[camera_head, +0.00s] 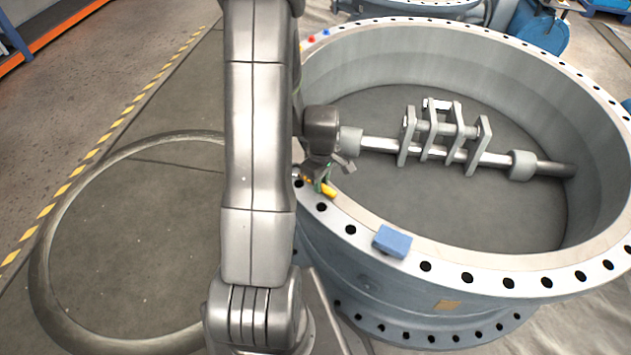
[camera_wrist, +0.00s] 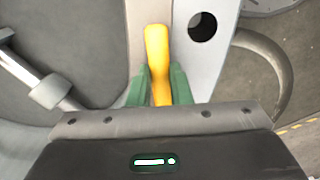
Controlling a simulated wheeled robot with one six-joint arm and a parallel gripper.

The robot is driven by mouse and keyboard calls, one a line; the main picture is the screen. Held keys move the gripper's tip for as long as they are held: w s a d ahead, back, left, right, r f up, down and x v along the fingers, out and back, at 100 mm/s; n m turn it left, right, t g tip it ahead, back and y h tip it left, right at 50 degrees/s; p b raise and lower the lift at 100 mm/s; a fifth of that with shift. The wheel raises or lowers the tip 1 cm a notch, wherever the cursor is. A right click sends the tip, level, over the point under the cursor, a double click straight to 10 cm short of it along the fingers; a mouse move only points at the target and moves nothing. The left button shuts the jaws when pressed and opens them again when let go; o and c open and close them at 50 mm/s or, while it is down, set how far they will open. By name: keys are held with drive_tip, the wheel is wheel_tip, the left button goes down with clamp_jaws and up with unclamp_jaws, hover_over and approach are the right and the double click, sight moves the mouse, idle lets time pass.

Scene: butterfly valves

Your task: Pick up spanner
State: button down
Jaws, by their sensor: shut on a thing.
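The spanner shows as a yellow length (camera_head: 328,190) at my gripper, over the near-left rim of the big valve ring. In the wrist view the yellow spanner (camera_wrist: 157,52) stands between the green fingers and points away from the palm. My gripper (camera_head: 321,184) is shut on it; in the wrist view the fingers (camera_wrist: 160,86) press on both sides. The spanner's other end is hidden by the gripper. I cannot tell whether the spanner still touches the rim.
The grey valve ring (camera_head: 481,262) has bolt holes along its flange. A shaft with brackets (camera_head: 440,148) crosses its inside. A blue block (camera_head: 392,242) sits on the near rim. A large metal ring (camera_head: 52,235) lies on the floor at left. Yellow-black tape (camera_head: 100,145) marks the floor.

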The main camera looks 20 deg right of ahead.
wheel_tip(320, 180, up, 10)
drive_tip(key=shift+p, duration=0.4)
idle(2.0)
